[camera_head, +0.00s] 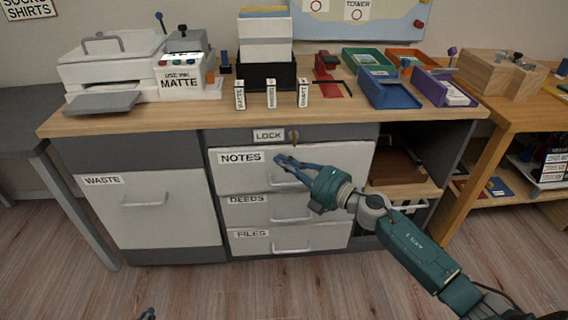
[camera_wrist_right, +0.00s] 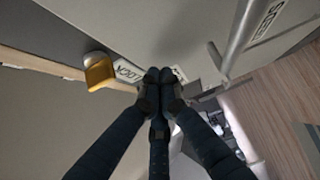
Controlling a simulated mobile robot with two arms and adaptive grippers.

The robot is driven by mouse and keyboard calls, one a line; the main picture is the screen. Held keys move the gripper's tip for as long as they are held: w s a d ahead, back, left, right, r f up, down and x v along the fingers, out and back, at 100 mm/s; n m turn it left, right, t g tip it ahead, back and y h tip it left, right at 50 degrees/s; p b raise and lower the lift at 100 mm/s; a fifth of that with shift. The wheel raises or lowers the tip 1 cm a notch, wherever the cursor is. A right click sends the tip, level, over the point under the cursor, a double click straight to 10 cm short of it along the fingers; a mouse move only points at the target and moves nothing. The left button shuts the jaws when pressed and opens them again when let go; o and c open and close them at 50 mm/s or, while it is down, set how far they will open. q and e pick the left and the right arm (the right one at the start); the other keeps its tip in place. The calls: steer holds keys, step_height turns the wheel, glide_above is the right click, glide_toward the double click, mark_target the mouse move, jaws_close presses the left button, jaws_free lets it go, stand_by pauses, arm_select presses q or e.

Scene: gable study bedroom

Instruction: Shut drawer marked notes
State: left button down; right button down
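The notes drawer (camera_head: 235,180) is the top white drawer, below the lock panel (camera_head: 330,134). Its front looks close to in line with the drawers below; I cannot tell whether a small gap is left. My right gripper (camera_head: 283,160) is in front of its upper middle and hides part of its handle. In the right wrist view its fingers (camera_wrist_right: 160,76) are together with nothing seen between them. They are near the front, but contact is unclear. Only a dark tip of my left gripper (camera_head: 147,314) shows at the bottom edge of the head view.
Below are the deeds drawer (camera_head: 250,214) and files drawer (camera_head: 270,243). The waste front (camera_head: 160,215) is at left. A brass key (camera_head: 294,136) sticks out of the lock panel; it also shows in the wrist view (camera_wrist_right: 98,73). The worktop (camera_head: 190,115) overhangs above.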

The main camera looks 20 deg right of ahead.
arm_select(q)
steer(key=shift+w+r, duration=0.1)
steer(key=shift+r, duration=0.05)
arm_select(e)
steer(key=shift+w, duration=0.1)
arm_select(q)
steer(key=shift+w+d+r+t, duration=0.3)
steer(key=shift+w+r+t, duration=0.1)
steer(key=shift+w+r, duration=0.15)
arm_select(e)
steer(key=w, duration=0.1)
steer(key=w+d, duration=0.1)
steer(key=shift+w+r, duration=0.15)
steer(key=shift+w, duration=0.15)
arm_select(q)
steer(key=shift+s, duration=0.15)
